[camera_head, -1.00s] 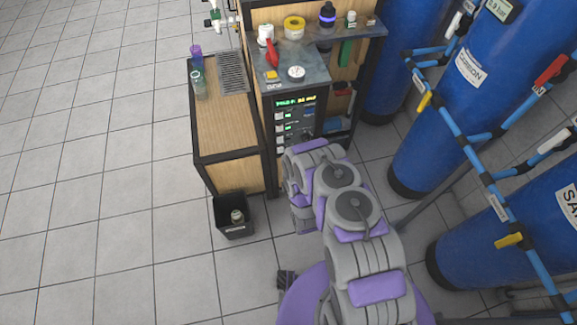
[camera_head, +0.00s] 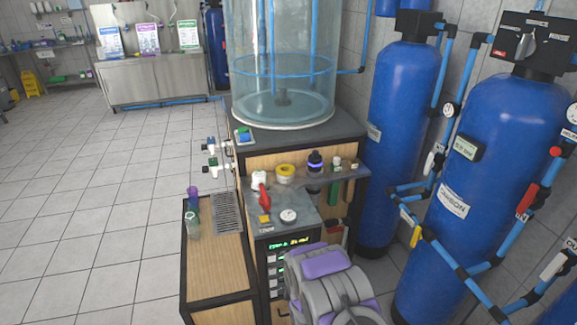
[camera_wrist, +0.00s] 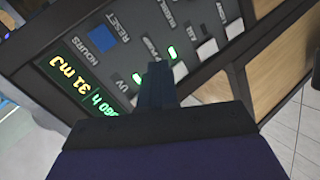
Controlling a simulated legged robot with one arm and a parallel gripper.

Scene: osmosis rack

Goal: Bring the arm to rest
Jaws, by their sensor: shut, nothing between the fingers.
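My grey and purple arm (camera_head: 325,285) is at the bottom of the head view, in front of the rack's control panel. The gripper itself is hidden there. In the wrist view my gripper (camera_wrist: 155,72) is shut and empty, its dark fingers pointing at the control panel (camera_wrist: 75,40). The panel appears tilted, with a lit display (camera_wrist: 80,88), a blue button (camera_wrist: 102,38), several pale switches and green lights. I cannot tell whether the fingertips touch the panel.
The wooden rack (camera_head: 222,262) carries a clear tank (camera_head: 283,60) and a shelf with bottles. Blue cylinders (camera_head: 455,200) with blue pipes (camera_head: 440,240) stand close on the right. Tiled floor (camera_head: 90,230) is open on the left.

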